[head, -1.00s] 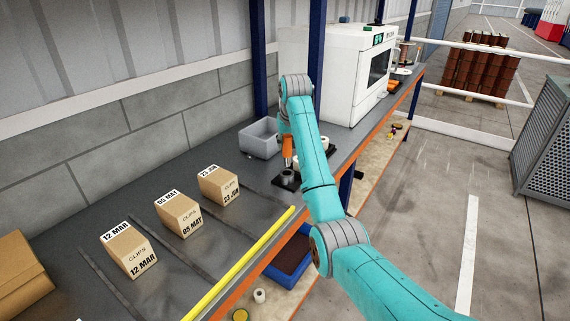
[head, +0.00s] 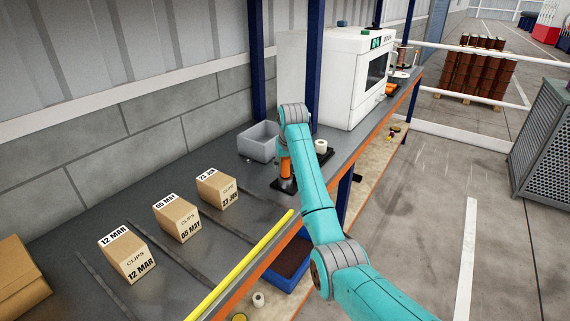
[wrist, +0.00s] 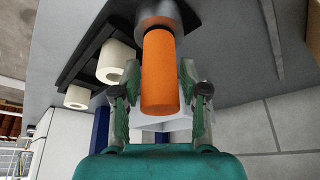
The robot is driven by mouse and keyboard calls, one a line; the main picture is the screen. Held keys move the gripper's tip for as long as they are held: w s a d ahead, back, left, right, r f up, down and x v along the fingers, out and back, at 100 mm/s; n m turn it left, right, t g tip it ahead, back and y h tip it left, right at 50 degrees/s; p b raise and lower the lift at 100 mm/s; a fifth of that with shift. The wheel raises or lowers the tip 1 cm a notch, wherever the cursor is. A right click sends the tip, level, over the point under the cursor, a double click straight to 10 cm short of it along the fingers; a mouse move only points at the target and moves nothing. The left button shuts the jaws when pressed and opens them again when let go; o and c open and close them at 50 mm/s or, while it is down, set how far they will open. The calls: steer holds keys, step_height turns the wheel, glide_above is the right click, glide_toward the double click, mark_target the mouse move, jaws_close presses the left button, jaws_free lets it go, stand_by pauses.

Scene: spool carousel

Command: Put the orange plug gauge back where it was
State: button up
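The orange plug gauge (head: 285,166) stands upright at a dark base (head: 278,186) on the bench. In the wrist view the orange gauge (wrist: 160,75) has its far end at a grey metal collar (wrist: 160,18), seemingly seated in it; the depth is hidden. My gripper (wrist: 160,68) has one finger on each side of the gauge's handle, with a narrow gap showing on both sides, so it looks open. In the head view my wrist hides most of the fingers.
White rolls (head: 321,147) stand on a dark rack just right of the gauge. A grey bin (head: 257,143) is behind it to the left. Clips boxes (head: 217,188) stand further left. A white machine (head: 345,80) is at the back right.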

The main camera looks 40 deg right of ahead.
steer(key=shift+r, duration=0.1)
steer(key=v, duration=1.2)
stand_by(0.5)
